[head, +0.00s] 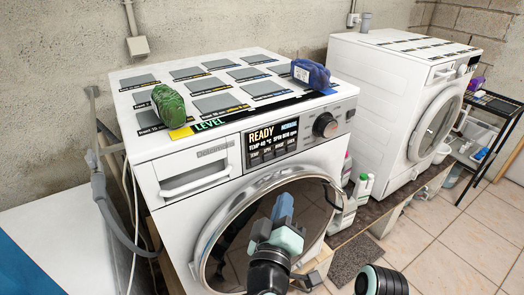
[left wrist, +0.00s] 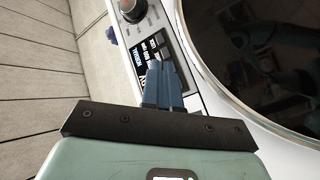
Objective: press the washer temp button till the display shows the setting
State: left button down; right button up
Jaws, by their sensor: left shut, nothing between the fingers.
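The front washer (head: 190,180) is white, with a dark round door. Its lit display (head: 271,136) reads READY, NORMAL, and what looks like TEMP 40 °C and a spin speed. A row of small buttons sits under the display, with the temp button (head: 255,158) at its left end. My left gripper (head: 284,205) is shut and empty, in front of the door and below the panel in the head view. In the left wrist view its blue fingertips (left wrist: 161,66) overlap the display and button area; contact cannot be told.
A dial (head: 325,125) is right of the display. Bottles (head: 361,188) stand between this washer and a second one (head: 385,100). Tiled floor is open at right.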

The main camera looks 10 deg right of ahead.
aim_at(255, 162)
pick_arm(q)
jog(key=shift+w+d+r, duration=0.15)
jog(key=shift+d+r, duration=0.15)
jog(key=shift+r, duration=0.4)
pick_arm(e)
jog(key=shift+w+d, duration=0.25)
jog(key=shift+w, duration=0.2)
pick_arm(q)
jog(key=shift+a, duration=0.1)
pick_arm(e)
jog(key=shift+s, duration=0.1)
pick_arm(q)
jog(key=shift+w+a+b, duration=0.2)
jog(key=shift+w+a, duration=0.3)
jog(key=shift+w, duration=0.85)
jog(key=shift+w+a+b, duration=0.25)
jog(key=shift+w+a, duration=0.2)
jog(key=shift+w, duration=0.95)
jog(key=shift+w+a+b, duration=0.2)
jog(key=shift+w+a, duration=0.3)
jog(key=shift+w, duration=0.85)
pick_arm(e)
jog(key=shift+w+f, duration=0.25)
jog(key=shift+f, duration=0.2)
pick_arm(q)
jog(key=shift+w+f, duration=0.1)
jog(key=shift+w, duration=0.05)
pick_arm(e)
jog(key=shift+f, duration=0.1)
